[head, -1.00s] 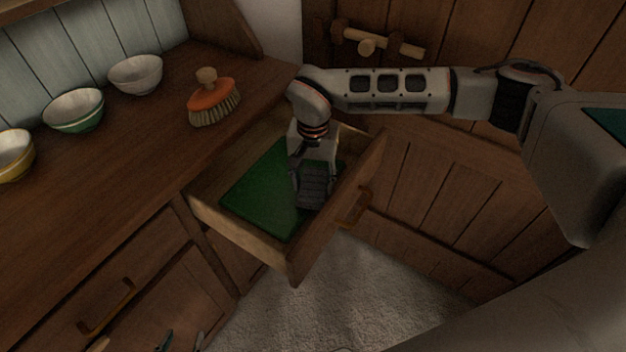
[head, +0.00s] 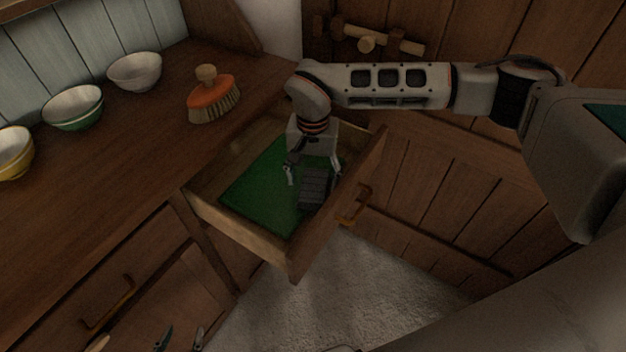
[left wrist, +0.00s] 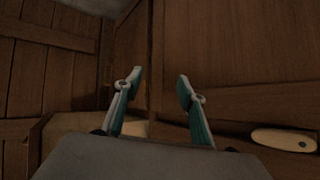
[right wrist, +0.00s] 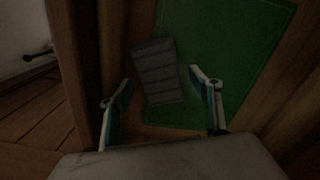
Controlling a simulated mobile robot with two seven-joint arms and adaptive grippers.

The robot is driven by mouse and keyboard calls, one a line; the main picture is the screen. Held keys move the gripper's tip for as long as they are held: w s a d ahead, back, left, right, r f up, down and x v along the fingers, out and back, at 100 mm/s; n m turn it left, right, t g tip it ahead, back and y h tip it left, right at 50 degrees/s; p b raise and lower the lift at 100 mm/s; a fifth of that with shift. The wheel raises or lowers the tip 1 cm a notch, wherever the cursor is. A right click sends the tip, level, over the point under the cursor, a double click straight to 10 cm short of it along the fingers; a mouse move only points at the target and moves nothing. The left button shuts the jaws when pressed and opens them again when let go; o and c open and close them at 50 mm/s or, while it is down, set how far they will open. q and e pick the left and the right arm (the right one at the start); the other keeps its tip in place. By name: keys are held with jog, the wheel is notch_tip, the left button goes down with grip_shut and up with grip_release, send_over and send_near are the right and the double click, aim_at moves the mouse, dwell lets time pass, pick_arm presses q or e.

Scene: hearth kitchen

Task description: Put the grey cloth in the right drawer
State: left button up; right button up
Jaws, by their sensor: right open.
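The grey cloth (head: 314,190) is a small folded, ribbed dark piece. It lies in the open right drawer (head: 243,236), on the green lining near the drawer's front. It also shows in the right wrist view (right wrist: 155,75), flat on the green. My right gripper (head: 313,179) is over the drawer with its fingers spread either side of the cloth, apart from it; its open fingers also show in the right wrist view (right wrist: 160,80). My left gripper (head: 180,340) is low at the bottom edge of the head view; the left wrist view shows its fingers (left wrist: 158,82) apart and empty.
An orange brush (head: 213,98) and several bowls, one white (head: 135,72) and one green (head: 73,108), stand on the wooden counter. A shut drawer with a handle (head: 108,305) is at the lower left. A wooden wall (head: 440,200) stands behind the open drawer.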

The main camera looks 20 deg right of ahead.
aim_at(313, 186)
notch_tip(313, 186, up, 12)
jog(key=p, duration=0.1)
jog(key=shift+f, duration=0.1)
dwell(0.4)
